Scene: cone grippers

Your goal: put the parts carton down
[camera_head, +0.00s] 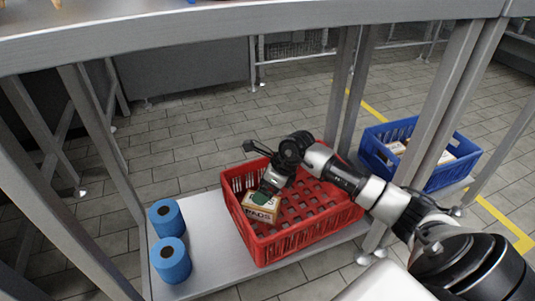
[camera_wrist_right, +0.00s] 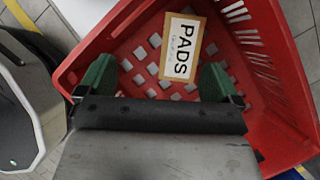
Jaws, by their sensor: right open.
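A small tan carton with a white label reading PADS (camera_head: 260,212) is inside the red crate (camera_head: 297,245), near its left side. In the right wrist view the carton (camera_wrist_right: 182,47) shows its label, with the crate's lattice floor around it. My right gripper (camera_head: 267,191) reaches down into the crate just over the carton. Its green fingers (camera_wrist_right: 155,82) are spread apart with nothing clamped between them, and the carton lies just ahead of their tips. I cannot tell whether a finger touches it. My left gripper is not in view.
The red crate stands on a low grey shelf (camera_head: 205,222). Two blue rolls (camera_head: 166,218) (camera_head: 172,262) stand left of it. A blue crate (camera_head: 432,175) holding cartons is at the right. Table legs and an upper tabletop (camera_head: 200,28) frame the space.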

